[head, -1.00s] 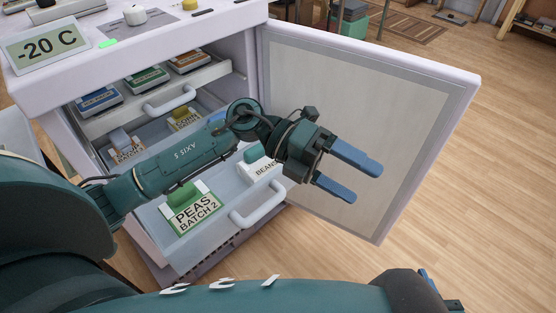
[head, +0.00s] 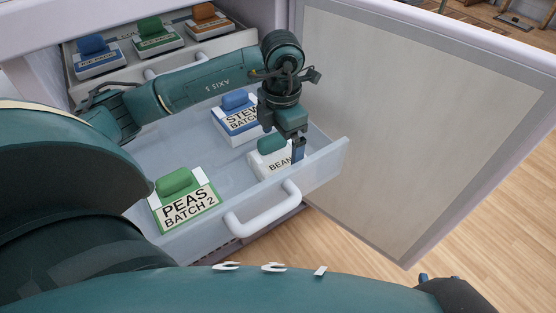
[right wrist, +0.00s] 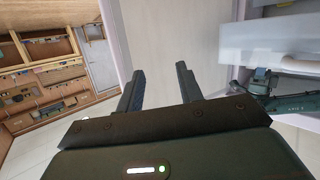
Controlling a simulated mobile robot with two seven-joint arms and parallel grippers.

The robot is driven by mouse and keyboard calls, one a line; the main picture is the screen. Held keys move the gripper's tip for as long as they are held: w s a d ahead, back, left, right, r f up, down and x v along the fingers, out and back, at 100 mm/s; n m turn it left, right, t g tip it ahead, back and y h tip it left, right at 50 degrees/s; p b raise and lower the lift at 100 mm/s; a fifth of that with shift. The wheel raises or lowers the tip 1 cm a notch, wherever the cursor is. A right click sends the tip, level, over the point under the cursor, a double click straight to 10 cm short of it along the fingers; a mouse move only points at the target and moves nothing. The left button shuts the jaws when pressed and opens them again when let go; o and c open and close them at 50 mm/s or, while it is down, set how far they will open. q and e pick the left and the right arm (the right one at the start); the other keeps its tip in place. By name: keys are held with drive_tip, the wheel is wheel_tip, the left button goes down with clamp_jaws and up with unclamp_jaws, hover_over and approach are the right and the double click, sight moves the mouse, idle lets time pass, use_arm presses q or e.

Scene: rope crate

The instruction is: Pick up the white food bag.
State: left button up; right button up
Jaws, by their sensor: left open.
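The white food bag, labelled BEANS (head: 266,165) with a green clip on top, lies in the front right of the pulled-out lower drawer (head: 232,213). My left gripper (head: 298,158) points down at the bag's right end, its blue fingers low near the drawer's front wall. It is open; the forearm and wrist hide part of the bag's right side, and I cannot tell whether the fingers touch it. My right gripper (right wrist: 160,75) is open and empty in the right wrist view, away from the drawer.
A green-edged PEAS bag (head: 187,205) lies front left in the drawer, and a blue-edged STEW bag (head: 235,125) lies behind the white one. The open freezer door (head: 420,110) stands close on the right.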

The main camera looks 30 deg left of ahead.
sight(280, 155)
use_arm(q)
wheel_tip(280, 155, down, 6)
drive_tip(key=shift+a+r+b, duration=0.15)
drive_tip(key=shift+b, duration=0.6)
use_arm(e)
drive_tip(key=shift+w+a+t, duration=0.15)
drive_tip(key=shift+w+t, duration=0.1)
drive_tip(key=shift+t, duration=0.45)
use_arm(q)
drive_tip(key=c, duration=0.9)
